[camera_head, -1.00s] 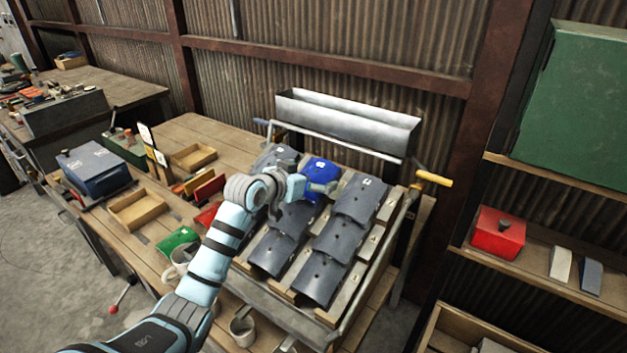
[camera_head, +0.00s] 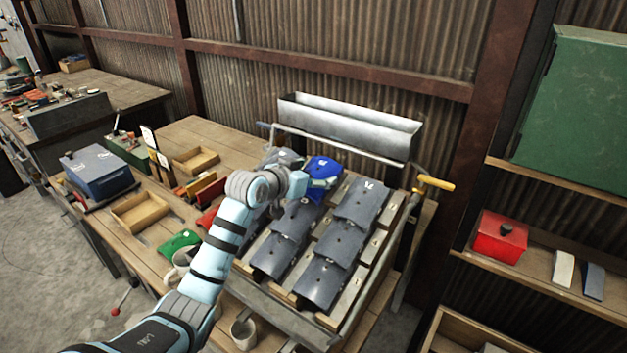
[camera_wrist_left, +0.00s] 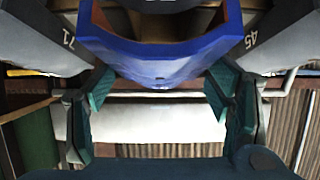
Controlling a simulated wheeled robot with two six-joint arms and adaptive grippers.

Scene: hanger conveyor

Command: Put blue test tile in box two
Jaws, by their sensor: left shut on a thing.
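The blue test tile (camera_head: 322,167) is at the upper middle of the sloped rack, among grey tiles. My left gripper (camera_head: 318,183) is shut on the tile at its near edge. In the left wrist view, the blue tile (camera_wrist_left: 158,62) lies between the two fingers (camera_wrist_left: 160,92). I cannot tell for sure whether the tile still touches the rack. Two shallow open wooden boxes stand on the bench left of the rack: a far one (camera_head: 194,161) and a near one (camera_head: 140,213). I cannot read their numbers. My right gripper is not in view.
Several grey tiles (camera_head: 356,205) cover the rack. Small signs (camera_head: 156,153) stand by the boxes. Red tiles (camera_head: 207,217), a green tile (camera_head: 181,243) and mugs (camera_head: 243,333) lie near my arm. A metal trough (camera_head: 350,124) is behind the rack.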

